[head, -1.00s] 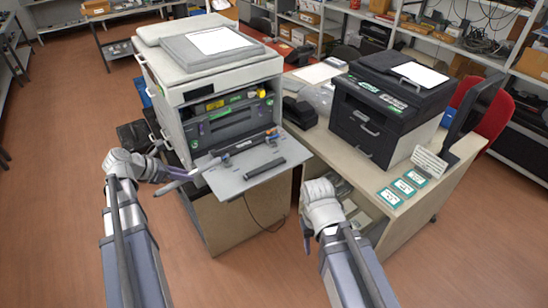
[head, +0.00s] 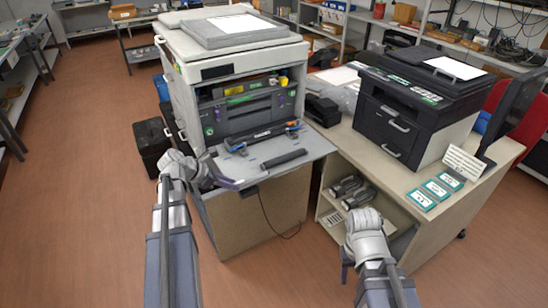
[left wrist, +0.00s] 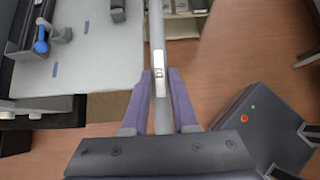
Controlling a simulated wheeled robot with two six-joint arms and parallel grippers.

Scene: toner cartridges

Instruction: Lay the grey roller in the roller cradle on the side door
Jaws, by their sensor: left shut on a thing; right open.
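The grey roller (left wrist: 157,25) is a long thin rod with a pale label, held between the purple fingers of my left gripper (left wrist: 159,92) in the left wrist view. In the head view my left gripper (head: 226,184) is at the near left edge of the open side door (head: 255,172); the roller is hard to make out there. The roller cradle (head: 236,148) has blue-marked holders at the back of the door, next to the printer opening; one holder (left wrist: 41,42) shows in the left wrist view. My right gripper (head: 345,265) is open, low in front of the desk.
A dark bar (head: 284,158) lies on the door, in front of the cradle. The large printer (head: 185,90) stands behind the door. To the right, a desk (head: 400,175) carries a black printer (head: 400,125) and several teal-edged cards.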

